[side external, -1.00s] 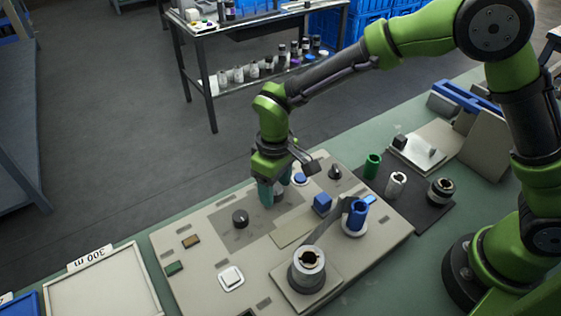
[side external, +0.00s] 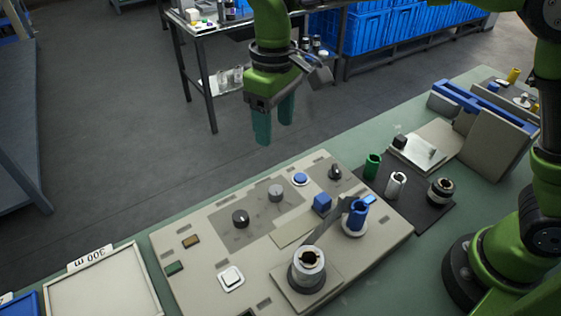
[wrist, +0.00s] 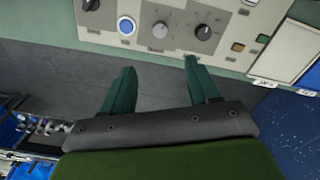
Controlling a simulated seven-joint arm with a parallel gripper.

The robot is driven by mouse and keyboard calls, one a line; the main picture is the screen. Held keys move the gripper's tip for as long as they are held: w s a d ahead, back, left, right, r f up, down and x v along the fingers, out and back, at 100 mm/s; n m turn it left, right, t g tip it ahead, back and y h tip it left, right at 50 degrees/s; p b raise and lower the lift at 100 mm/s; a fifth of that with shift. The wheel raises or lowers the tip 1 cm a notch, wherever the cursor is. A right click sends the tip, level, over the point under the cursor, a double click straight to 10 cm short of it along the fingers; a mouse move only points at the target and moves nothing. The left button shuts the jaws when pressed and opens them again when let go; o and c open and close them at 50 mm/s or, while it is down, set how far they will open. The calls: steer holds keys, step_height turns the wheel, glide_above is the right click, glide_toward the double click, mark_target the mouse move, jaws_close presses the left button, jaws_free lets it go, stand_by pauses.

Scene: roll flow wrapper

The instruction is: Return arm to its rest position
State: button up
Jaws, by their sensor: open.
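My gripper (side external: 274,122) is open and empty, raised well above the far edge of the beige control panel (side external: 205,259). Its two teal fingers stand apart and touch nothing. In the wrist view my gripper (wrist: 160,80) also shows spread fingers with nothing between them. The panel (wrist: 225,15) lies beyond the fingertips there. Its grey knob (side external: 276,192), black knob (side external: 240,218) and blue round button (side external: 300,179) are all clear of the gripper.
A grey-and-white roll (side external: 308,266) and a blue spool holder (side external: 356,215) stand on the panel. Green and white cylinders (side external: 373,166) sit on a dark mat to the right. A shelf table (side external: 255,24) and blue crates (side external: 390,30) stand behind. The air around my gripper is free.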

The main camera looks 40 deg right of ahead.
stand_by(0.3)
steer(key=s+d+r+m+t+y, duration=0.1)
steer(key=s+d+m+t, duration=0.2)
steer(key=s+d, duration=0.4)
steer(key=s+d+r+m+t+y, duration=0.1)
steer(key=s+d+m+t, duration=0.3)
steer(key=s+d, duration=0.4)
steer(key=d+r+m, duration=0.1)
steer(key=d, duration=0.3)
steer(key=shift+s+d, duration=0.2)
steer(key=shift+d, duration=0.2)
steer(key=shift+r, duration=0.1)
